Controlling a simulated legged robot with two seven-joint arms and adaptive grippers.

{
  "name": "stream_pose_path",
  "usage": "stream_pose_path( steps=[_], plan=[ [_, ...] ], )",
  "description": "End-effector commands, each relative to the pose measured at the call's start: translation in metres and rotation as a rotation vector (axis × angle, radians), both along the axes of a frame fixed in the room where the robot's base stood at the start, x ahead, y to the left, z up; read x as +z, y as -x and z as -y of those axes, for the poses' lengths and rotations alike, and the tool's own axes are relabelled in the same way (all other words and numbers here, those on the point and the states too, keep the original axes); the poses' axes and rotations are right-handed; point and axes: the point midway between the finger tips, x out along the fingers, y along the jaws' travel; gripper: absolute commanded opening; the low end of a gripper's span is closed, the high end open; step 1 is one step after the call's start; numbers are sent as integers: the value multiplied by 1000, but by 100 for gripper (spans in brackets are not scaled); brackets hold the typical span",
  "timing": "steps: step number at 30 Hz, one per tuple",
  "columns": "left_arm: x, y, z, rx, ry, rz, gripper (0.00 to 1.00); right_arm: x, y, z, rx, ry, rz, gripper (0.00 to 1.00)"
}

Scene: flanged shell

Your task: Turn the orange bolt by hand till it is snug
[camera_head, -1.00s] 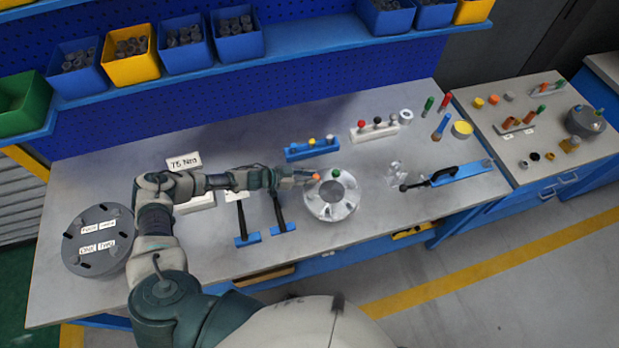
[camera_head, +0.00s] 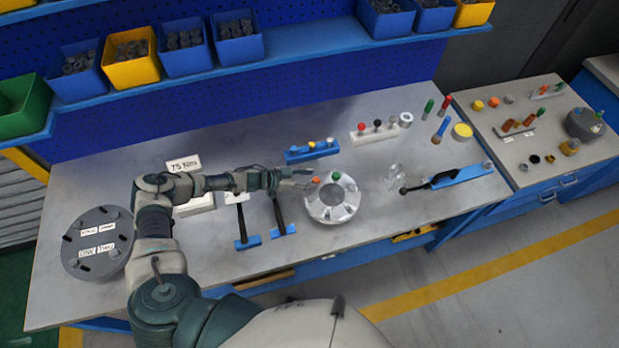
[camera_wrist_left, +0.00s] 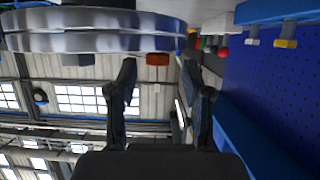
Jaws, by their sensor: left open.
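The orange bolt (camera_head: 316,181) stands on the left part of the rim of the silver flanged shell (camera_head: 347,210), with a green bolt (camera_head: 336,176) beside it. My left gripper (camera_head: 305,179) is open and empty, just left of the orange bolt, its fingers apart from it. In the left wrist view, the picture is upside down: the shell's flange (camera_wrist_left: 95,42) spans the top left and the orange bolt (camera_wrist_left: 158,59) pokes out from it. The open left fingers (camera_wrist_left: 160,80) lie either side of the bolt's line in that view. My right gripper is out of view.
Behind the shell is a blue rack (camera_head: 297,155) with several bolts. Two black-handled tools (camera_head: 241,222) lie left of the shell, and a clear part (camera_head: 394,174) and a torque-type wrench (camera_head: 440,179) lie right. A grey round cover (camera_head: 85,262) is far left.

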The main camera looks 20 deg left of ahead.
Motion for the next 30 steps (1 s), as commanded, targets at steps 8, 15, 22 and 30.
stream_pose_path(
  steps=[8,15,22,30],
  plan=[
    [19,25,-43,4,-1,0,50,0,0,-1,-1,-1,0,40],
    [37,48,-79,4,0,-1,50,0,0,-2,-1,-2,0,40],
    [43,56,-91,1,1,1,50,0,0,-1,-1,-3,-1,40],
    [44,56,-91,1,1,0,50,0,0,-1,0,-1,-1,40]
  ],
)
